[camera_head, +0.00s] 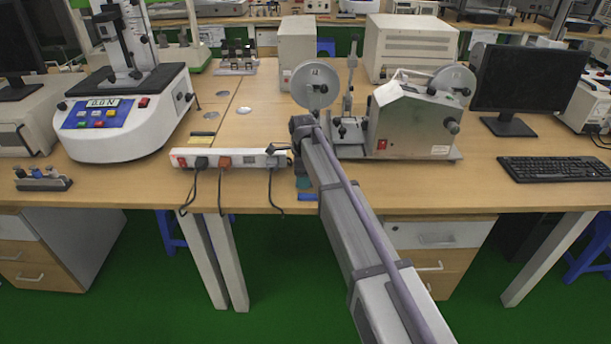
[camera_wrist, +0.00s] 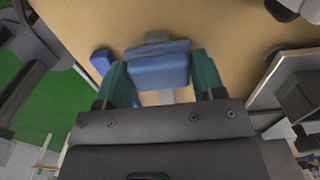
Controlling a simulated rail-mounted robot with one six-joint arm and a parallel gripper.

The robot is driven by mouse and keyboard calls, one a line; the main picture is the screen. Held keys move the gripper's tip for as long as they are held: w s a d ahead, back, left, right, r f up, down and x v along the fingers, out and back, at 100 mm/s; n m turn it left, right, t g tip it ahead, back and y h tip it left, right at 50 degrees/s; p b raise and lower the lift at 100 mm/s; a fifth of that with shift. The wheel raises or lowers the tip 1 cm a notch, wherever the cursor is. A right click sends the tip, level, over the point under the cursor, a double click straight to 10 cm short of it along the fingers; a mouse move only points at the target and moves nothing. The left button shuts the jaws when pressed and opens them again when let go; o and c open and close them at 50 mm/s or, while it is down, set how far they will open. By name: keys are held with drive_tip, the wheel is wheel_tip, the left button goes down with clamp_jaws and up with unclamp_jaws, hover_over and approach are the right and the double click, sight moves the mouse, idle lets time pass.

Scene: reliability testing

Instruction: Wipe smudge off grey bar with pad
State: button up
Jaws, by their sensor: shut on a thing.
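My gripper (camera_wrist: 160,78) has two teal fingers shut on a blue pad (camera_wrist: 158,65) in the wrist view. The pad lies across a grey bar (camera_wrist: 158,37). The bar shows beyond the pad and again on its near side, so its middle is covered. I cannot tell whether the pad touches the bar. No smudge can be made out. In the head view my gripper (camera_head: 303,182) is low at the table's front edge, mostly hidden by my arm, and the pad and bar cannot be told there.
A small blue block (camera_wrist: 102,62) lies left of the pad; it also shows at the table edge (camera_head: 307,197). A power strip (camera_head: 232,158) with plugs lies left of my gripper. A grey reel machine (camera_head: 410,122) stands to the right. A keyboard (camera_head: 553,169) is farther right.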

drive_tip(key=shift+r+p, duration=2.9)
drive_tip(key=shift+r, duration=0.05)
wheel_tip(320, 180, up, 3)
drive_tip(key=p, duration=0.3)
drive_tip(key=shift+r, duration=0.15)
drive_tip(key=shift+f, duration=0.2)
